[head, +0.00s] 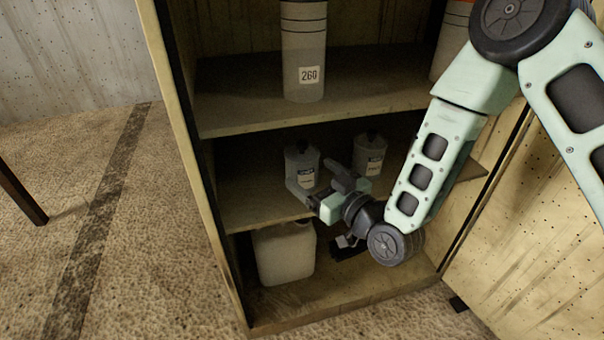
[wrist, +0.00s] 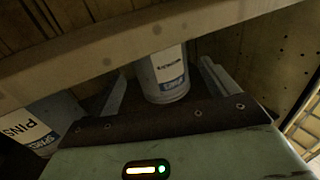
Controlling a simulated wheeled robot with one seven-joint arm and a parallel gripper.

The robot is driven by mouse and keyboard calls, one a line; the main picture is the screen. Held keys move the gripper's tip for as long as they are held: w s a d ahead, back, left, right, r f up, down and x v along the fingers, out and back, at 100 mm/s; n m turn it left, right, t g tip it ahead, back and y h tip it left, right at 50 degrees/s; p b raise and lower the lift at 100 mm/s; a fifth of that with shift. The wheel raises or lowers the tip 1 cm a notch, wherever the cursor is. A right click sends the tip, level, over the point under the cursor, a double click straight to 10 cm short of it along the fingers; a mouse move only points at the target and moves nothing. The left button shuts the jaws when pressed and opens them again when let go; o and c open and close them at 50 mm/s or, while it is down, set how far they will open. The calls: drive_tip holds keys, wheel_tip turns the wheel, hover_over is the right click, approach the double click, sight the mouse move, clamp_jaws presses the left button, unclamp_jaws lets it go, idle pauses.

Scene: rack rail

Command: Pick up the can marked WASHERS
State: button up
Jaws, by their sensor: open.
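The left can (head: 300,162) has a label whose word is too small to read surely in the head view. It appears to be the can (wrist: 168,75) between my fingers in the wrist view, where its word is longer than PINS and fits WASHERS. The right can (head: 369,154) appears to be the one marked PINS (wrist: 30,127) in the wrist view. My gripper (head: 314,177) is open at the shelf front, its fingers spread toward the left can. Contact cannot be told.
The middle shelf (head: 250,203) has its front edge close to my gripper. A large canister marked 260 (head: 304,50) stands on the shelf above. A white jug (head: 284,252) sits below. Cabinet sides (head: 188,150) bound the space; the right door (head: 540,220) stands open.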

drive_tip(key=x, duration=0.4)
drive_tip(key=shift+w+a+b, duration=0.2)
drive_tip(key=shift+w+b, duration=0.05)
drive_tip(key=shift+b, duration=0.15)
drive_tip(key=c, duration=1.2)
drive_tip(key=shift+r, duration=0.1)
